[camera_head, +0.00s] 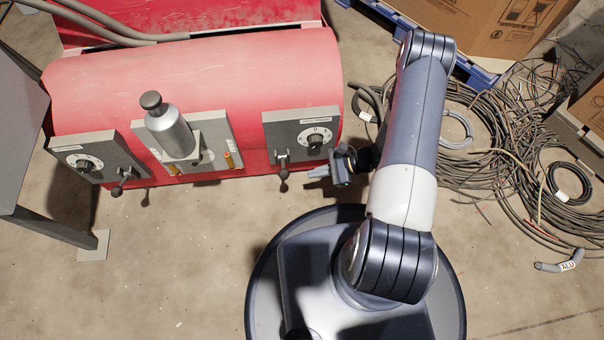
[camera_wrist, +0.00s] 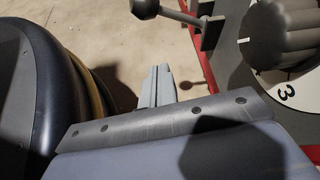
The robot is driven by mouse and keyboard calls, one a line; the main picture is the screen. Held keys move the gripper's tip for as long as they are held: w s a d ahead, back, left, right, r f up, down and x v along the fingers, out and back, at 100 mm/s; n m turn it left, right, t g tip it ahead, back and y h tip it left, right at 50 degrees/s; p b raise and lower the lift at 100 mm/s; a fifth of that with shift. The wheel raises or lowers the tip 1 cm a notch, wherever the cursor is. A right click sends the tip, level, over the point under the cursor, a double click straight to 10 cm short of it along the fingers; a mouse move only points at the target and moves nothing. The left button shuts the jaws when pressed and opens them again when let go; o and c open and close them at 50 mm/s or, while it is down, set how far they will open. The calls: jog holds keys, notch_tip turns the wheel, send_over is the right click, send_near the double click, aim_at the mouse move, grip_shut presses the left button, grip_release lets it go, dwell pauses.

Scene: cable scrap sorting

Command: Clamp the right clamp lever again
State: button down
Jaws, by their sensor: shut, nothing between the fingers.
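The right clamp lever (camera_head: 283,166) is a dark rod with a ball knob on the lower edge of the right grey panel (camera_head: 270,128). In the head view it points down toward the floor, knob at the bottom. In the wrist view the lever (camera_wrist: 178,13) lies at the top edge, knob to the left. My gripper (camera_head: 313,174) is just right of the lever's knob in the head view, apart from it. Its fingers (camera_wrist: 157,80) are shut and empty, with floor visible between them and the lever.
The right dial (camera_head: 315,139) sits above the lever; its scale shows a 3 in the wrist view (camera_wrist: 285,90). A left lever (camera_head: 120,185) and a silver cylinder (camera_head: 170,128) are on the same red machine (camera_head: 200,75). Cable coils (camera_head: 500,150) lie at right.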

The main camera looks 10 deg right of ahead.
jog(key=shift+p+v, duration=0.3)
jog(key=shift+v, duration=1.2)
